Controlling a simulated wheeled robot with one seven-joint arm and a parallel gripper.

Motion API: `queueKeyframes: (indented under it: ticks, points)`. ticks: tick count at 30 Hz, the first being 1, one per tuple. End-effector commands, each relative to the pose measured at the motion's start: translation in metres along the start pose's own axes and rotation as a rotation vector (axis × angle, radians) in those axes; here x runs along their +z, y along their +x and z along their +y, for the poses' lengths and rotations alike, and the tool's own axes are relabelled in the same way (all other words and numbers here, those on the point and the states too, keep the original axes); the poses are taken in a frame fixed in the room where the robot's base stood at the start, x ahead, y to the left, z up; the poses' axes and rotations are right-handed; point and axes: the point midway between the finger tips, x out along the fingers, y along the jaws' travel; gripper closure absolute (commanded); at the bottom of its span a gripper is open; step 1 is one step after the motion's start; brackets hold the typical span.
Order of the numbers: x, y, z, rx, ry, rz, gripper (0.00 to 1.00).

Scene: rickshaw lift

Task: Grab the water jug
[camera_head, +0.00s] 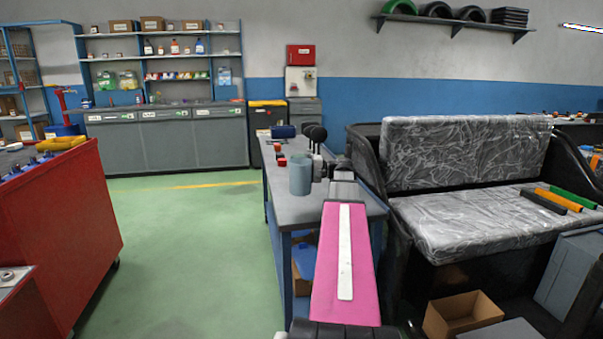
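A grey-blue, cylindrical vessel with an open top (301,176), which looks like the water jug, stands upright at the front part of the narrow workbench (301,209). My pink arm reaches forward over the bench from the bottom of the picture. My gripper (320,168) is at the jug's right side, at about the height of its upper half. It looks very close to the jug or touching it. The fingers are small and dark, and I cannot tell whether they are around a handle or only beside the jug.
Small red items (282,161) and a dark blue object (283,131) lie farther back on the bench. A plastic-covered seat (465,215) stands close on the right. A red cabinet (70,235) is at left. Green floor (185,240) between is clear.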

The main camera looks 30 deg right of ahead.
Motion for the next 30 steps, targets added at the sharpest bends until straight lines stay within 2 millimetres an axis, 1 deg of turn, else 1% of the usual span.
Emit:
queueKeyframes:
  ticks: [1, 3, 12, 19, 30]
  points:
    - [0.005, 0.003, -0.003, -0.001, -0.001, 0.000, 0.52]
    - [0.009, 0.006, -0.006, -0.001, 0.000, 0.000, 0.52]
    - [0.022, 0.015, -0.016, -0.001, 0.000, 0.000, 0.52]
    - [0.027, 0.019, -0.020, -0.001, 0.000, 0.000, 0.52]
    - [0.028, 0.021, -0.021, -0.001, 0.000, 0.000, 0.52]
